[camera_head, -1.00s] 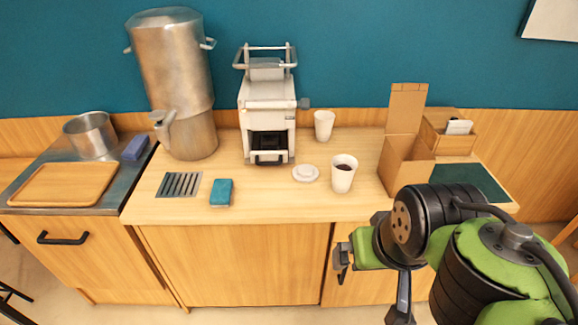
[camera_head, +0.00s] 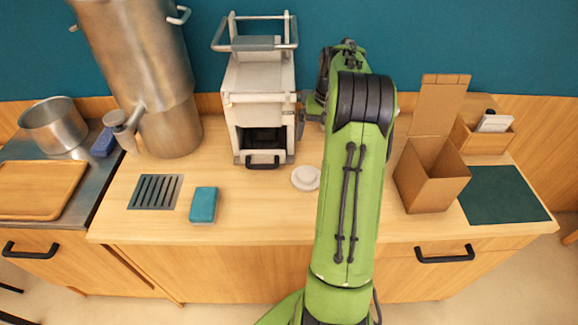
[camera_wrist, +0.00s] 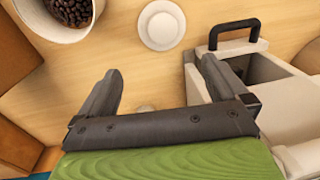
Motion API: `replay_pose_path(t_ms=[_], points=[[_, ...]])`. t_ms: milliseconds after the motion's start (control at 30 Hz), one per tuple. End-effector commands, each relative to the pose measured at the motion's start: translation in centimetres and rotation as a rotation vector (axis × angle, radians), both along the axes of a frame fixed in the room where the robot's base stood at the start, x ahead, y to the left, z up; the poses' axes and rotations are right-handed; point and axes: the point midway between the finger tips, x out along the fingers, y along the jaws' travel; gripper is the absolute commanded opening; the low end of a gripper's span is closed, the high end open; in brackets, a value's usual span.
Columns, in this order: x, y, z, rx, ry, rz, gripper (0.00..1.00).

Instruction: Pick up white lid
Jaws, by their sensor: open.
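The white lid (camera_head: 306,178) lies flat on the counter in front of the white machine, beside my arm in the head view. It is round with a raised centre. In the wrist view the lid (camera_wrist: 162,25) lies near the top edge, beyond the fingertips and between their lines. My gripper (camera_wrist: 161,68) is open and empty, with its two fingers apart above the counter. In the head view my arm mostly hides it.
A paper cup of beans (camera_wrist: 66,18) stands left of the lid in the wrist view; my arm hides it in the head view. The white machine (camera_head: 258,100) stands behind the lid. A cardboard box (camera_head: 432,182) is at right, a teal sponge (camera_head: 203,205) at left.

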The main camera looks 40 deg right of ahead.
Motion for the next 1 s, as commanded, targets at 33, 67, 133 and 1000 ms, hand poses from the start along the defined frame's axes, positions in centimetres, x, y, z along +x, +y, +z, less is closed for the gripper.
replay_pose_path(t_ms=[33, 67, 133, 1000], points=[[0.0, 0.2, -1.2, 0.003, 0.003, 0.001, 1.0], [0.1, 0.3, -2.0, 0.003, 0.004, 0.002, 1.0], [0.2, 0.5, -3.9, 0.004, 0.004, 0.003, 1.0], [0.9, 1.2, -14.9, -0.001, 0.0, 0.003, 1.0]])
